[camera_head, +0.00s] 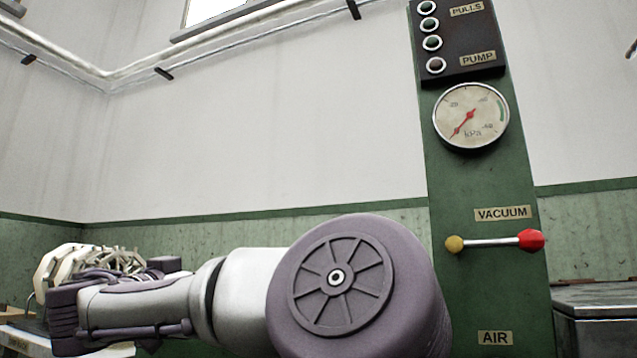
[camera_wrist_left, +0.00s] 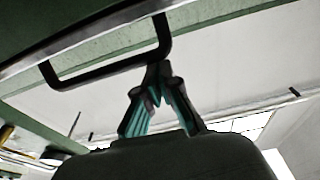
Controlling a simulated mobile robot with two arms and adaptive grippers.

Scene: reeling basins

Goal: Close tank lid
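In the left wrist view, a black U-shaped handle (camera_wrist_left: 108,74) is fixed to a long metal-edged dark panel (camera_wrist_left: 75,40), which looks like the tank lid's edge. My left gripper (camera_wrist_left: 157,68) has teal-padded fingers that meet at their tips. The tips overlap the handle near its right corner; I cannot tell whether the bar is between them. In the head view, my arm with a purple joint crosses the lower middle, and no fingertips show. My right gripper is in neither view.
A green panel (camera_head: 485,180) stands in front, with a pressure gauge (camera_head: 471,116) and a red-and-yellow-ended vacuum lever (camera_head: 490,242). A grey-topped box or tank (camera_head: 598,296) is at the far right. A pale reel-like frame (camera_head: 85,262) is at the left.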

